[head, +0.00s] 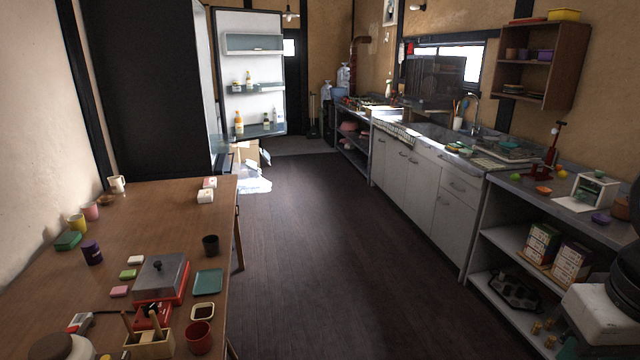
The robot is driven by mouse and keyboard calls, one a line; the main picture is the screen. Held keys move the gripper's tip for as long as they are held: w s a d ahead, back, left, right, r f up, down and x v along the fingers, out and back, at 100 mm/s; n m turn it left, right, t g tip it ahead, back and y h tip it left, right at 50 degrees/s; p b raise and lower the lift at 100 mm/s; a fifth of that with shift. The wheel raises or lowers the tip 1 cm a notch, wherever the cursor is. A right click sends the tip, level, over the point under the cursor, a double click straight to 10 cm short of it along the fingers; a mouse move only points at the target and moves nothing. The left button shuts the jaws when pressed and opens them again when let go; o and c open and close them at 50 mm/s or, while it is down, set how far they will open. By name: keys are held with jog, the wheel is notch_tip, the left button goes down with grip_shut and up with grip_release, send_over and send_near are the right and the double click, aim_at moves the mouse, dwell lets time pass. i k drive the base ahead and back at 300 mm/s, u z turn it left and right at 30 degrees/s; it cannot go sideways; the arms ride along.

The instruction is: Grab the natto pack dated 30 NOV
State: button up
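No natto pack can be made out for sure, and no date such as 30 NOV is legible. Two small white packs lie close together at the far right edge of the wooden table: a nearer white pack (205,196) and a farther white pack with a reddish mark (210,183). They are too small to identify. The fridge door (252,75) stands open at the back, with bottles on its shelves; the fridge's inside is mostly hidden by its dark side. My gripper is not in view; a white and black part at the lower right edge seems to be my arm.
The wooden table (150,215) fills the left, with a red hot plate (162,277), cups and small boxes. A counter with sink (475,145) and a shelf unit (515,240) line the right. Dark floor (310,230) lies clear between; cardboard boxes (247,152) stand by the fridge.

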aim_at(204, 196)
jog(key=z, duration=0.15)
jog(key=i, duration=4.2)
jog(key=u, duration=0.95)
jog(key=i, duration=1.15)
jog(key=u, duration=1.75)
jog(key=i, duration=0.95)
jog(key=u, duration=0.55)
